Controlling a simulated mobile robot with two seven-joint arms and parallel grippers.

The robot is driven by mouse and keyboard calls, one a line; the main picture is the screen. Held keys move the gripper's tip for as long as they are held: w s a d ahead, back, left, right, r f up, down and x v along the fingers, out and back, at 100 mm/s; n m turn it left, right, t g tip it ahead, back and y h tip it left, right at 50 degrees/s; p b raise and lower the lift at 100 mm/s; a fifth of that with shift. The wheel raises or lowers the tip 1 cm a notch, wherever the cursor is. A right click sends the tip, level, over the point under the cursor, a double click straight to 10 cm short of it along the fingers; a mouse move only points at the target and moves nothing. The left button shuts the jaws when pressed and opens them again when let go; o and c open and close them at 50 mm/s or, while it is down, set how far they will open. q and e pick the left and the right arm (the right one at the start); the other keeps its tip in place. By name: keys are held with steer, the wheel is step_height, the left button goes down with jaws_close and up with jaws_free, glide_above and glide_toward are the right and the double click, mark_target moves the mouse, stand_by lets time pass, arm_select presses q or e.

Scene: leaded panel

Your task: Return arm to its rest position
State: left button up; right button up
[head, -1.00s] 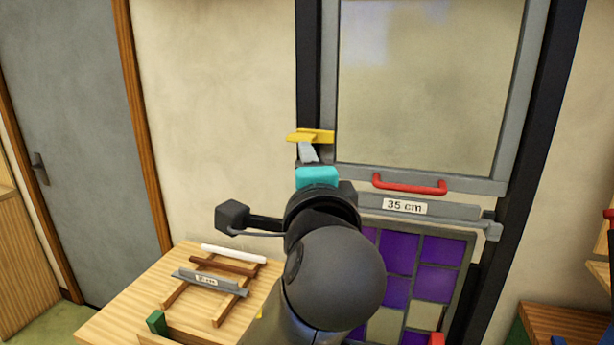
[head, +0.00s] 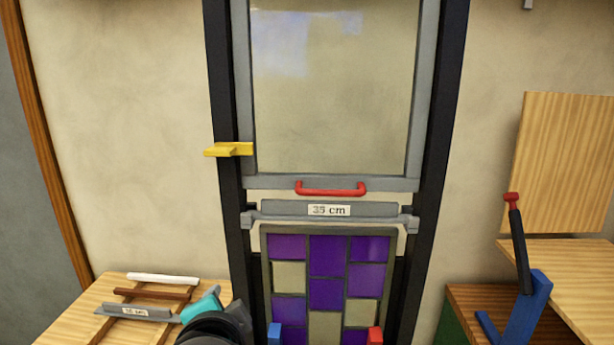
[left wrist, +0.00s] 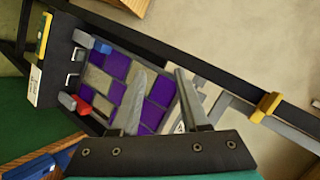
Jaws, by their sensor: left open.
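My left gripper (head: 216,292) is low in the head view, in front of the wooden rack and left of the black frame; its teal part shows. In the left wrist view its two fingers (left wrist: 160,90) stand apart with nothing between them. The leaded panel (head: 327,293) of purple and cream panes sits upright in the lower part of the black frame (head: 432,180). It also shows behind the fingers in the left wrist view (left wrist: 116,66). A grey bar labelled 35 cm (head: 372,211) spans the frame above the panel. My right gripper is not in view.
A framed pane with a red handle (head: 331,190) is above the bar. A yellow latch (head: 228,149) sticks out on the frame's left post. The wooden rack (head: 107,325) holds several bars. A blue stand (head: 526,310) with a black, red-tipped lever is at right.

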arm_select(q)
steer(key=s+a+f+n+g+h, duration=0.3)
steer(key=s+f+n+g, duration=0.55)
steer(key=s+f, duration=1.35)
step_height(320, 180, down, 33)
steer(key=s+g+b, duration=0.1)
steer(key=s+b, duration=0.1)
steer(key=b, duration=0.8)
steer(key=s+a+f+b, duration=0.1)
steer(key=s+f+b, duration=0.3)
steer(key=s+f, duration=0.3)
steer(key=s+a+f+g+b, duration=0.1)
steer(key=s+f+b, duration=0.2)
steer(key=s+f, duration=0.4)
step_height(320, 180, down, 7)
steer(key=shift+s+a+b, duration=0.2)
steer(key=shift+b, duration=0.2)
steer(key=shift+m, duration=0.25)
